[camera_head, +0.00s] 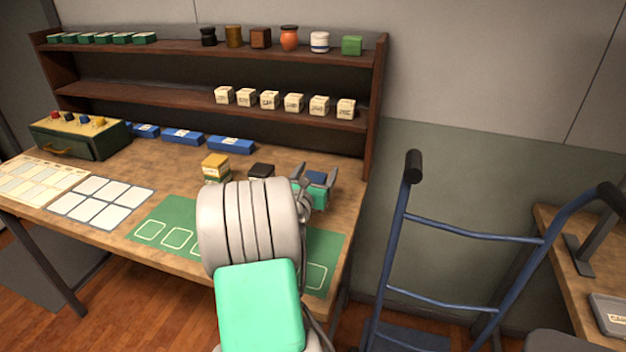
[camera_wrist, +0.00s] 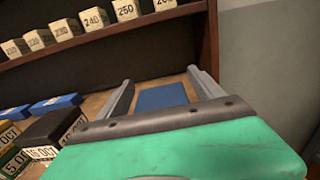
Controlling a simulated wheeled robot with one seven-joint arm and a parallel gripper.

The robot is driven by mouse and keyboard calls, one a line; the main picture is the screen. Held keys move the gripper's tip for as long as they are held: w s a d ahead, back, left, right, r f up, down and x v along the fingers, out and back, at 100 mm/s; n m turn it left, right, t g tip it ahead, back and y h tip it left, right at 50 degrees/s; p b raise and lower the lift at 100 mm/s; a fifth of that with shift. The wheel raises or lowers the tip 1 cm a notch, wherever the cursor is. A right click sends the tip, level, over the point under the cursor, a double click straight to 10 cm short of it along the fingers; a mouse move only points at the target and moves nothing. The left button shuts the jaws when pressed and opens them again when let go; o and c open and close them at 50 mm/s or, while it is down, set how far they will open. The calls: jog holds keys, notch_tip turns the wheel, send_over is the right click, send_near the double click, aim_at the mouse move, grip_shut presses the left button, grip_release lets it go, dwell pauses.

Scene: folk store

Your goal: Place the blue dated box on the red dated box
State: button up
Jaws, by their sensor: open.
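A box with a blue top (camera_wrist: 162,97) stands on the workbench between the two fingers of my gripper (camera_wrist: 160,84) in the wrist view. Its label is not visible, so I cannot read a date. In the head view the blue top (camera_head: 317,178) shows between the fingertips of my gripper (camera_head: 315,174). The gripper is open, with a finger on either side of the box; I cannot tell whether they touch it. I see no red dated box; my arm hides part of the bench.
A black box (camera_head: 261,170) and a yellow box (camera_head: 215,163), with OCT labels in the wrist view, stand left of the gripper. Long blue boxes (camera_head: 231,145) lie behind. The shelf (camera_head: 190,97) rises at the back. A green mat (camera_head: 180,212) lies in front, and a blue hand truck (camera_head: 400,230) stands right.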

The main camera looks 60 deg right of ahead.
jog(key=a, duration=0.4)
jog(key=s+a, duration=0.1)
jog(key=a, duration=0.2)
jog(key=a+b, duration=0.1)
jog(key=a, duration=0.3)
jog(key=shift+s+a, duration=0.35)
jog(key=shift+s, duration=0.05)
